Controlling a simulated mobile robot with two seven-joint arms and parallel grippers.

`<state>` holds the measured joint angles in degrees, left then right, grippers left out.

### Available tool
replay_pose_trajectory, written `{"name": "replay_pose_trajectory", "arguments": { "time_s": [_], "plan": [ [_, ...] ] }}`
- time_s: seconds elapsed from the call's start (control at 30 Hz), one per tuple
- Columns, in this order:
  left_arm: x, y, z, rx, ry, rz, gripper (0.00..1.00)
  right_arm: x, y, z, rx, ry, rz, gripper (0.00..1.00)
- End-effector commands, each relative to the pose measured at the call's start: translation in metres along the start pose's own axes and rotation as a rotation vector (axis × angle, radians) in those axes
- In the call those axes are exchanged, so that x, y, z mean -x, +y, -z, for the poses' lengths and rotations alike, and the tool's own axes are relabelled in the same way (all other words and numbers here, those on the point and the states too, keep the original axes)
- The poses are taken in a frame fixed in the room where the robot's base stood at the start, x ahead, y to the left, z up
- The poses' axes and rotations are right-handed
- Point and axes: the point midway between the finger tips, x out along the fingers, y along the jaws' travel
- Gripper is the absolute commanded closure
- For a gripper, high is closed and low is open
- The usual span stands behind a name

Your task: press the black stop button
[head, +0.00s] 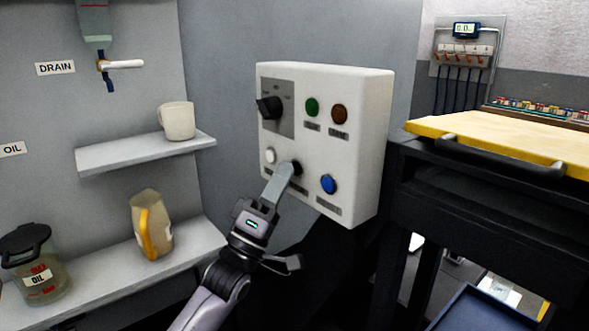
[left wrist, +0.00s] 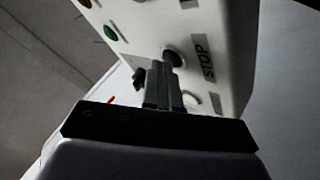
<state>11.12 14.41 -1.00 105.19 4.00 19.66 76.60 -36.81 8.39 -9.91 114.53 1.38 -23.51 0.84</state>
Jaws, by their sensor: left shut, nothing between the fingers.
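The white control box (head: 324,133) carries the black stop button (head: 297,168) in its lower row, between a white button (head: 270,156) and a blue button (head: 328,184). My left gripper (head: 287,171) is shut and empty, its fingertips at the black button and partly covering it. In the left wrist view the black button (left wrist: 173,56) shows just beyond the shut fingers (left wrist: 163,72), beside the label STOP (left wrist: 208,59). I cannot tell whether the tips touch it. My right gripper is not in view.
Above are a black rotary switch (head: 269,107), a green button (head: 312,107) and a brown button (head: 339,114). Shelves at left hold a mug (head: 177,121), a jug (head: 150,226) and an oil jar (head: 38,265). A yellow-topped bench (head: 500,140) stands at right.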

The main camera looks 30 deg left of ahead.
Motion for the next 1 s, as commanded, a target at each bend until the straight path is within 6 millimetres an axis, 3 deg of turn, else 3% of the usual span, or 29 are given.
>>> {"name": "replay_pose_trajectory", "arguments": {
  "time_s": [1.0],
  "plan": [
    [0.011, 0.007, 0.007, -0.001, 0.0, 0.0, 1.0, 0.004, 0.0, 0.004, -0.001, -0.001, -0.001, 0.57]
  ]
}}
